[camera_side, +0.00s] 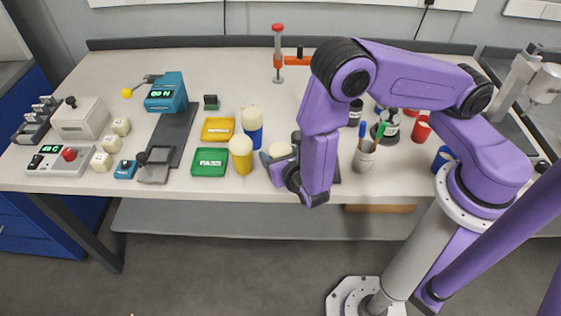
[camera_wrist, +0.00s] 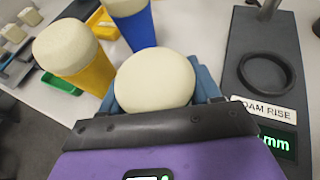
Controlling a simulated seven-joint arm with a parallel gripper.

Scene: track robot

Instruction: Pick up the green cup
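A cup with a cream foam dome (camera_side: 280,150) stands at my gripper (camera_side: 278,163) in the side view. The dome also shows in the wrist view (camera_wrist: 155,82), between the blue-grey fingers of my gripper (camera_wrist: 158,90). The cup's body is hidden under the dome and behind the gripper, so I cannot see whether it is green. The fingers lie on both sides of it; whether they touch it is hidden. A yellow cup (camera_side: 242,160) and a blue cup (camera_side: 253,135), both foam-topped, stand to the left. No cup body shows green.
A green tray (camera_side: 210,162) and a yellow tray (camera_side: 218,130) lie left of the cups. A dark gauge stand marked "FOAM RISE" with a ring (camera_wrist: 265,72) is close on the right in the wrist view. A pen holder (camera_side: 364,157) stands right of my gripper.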

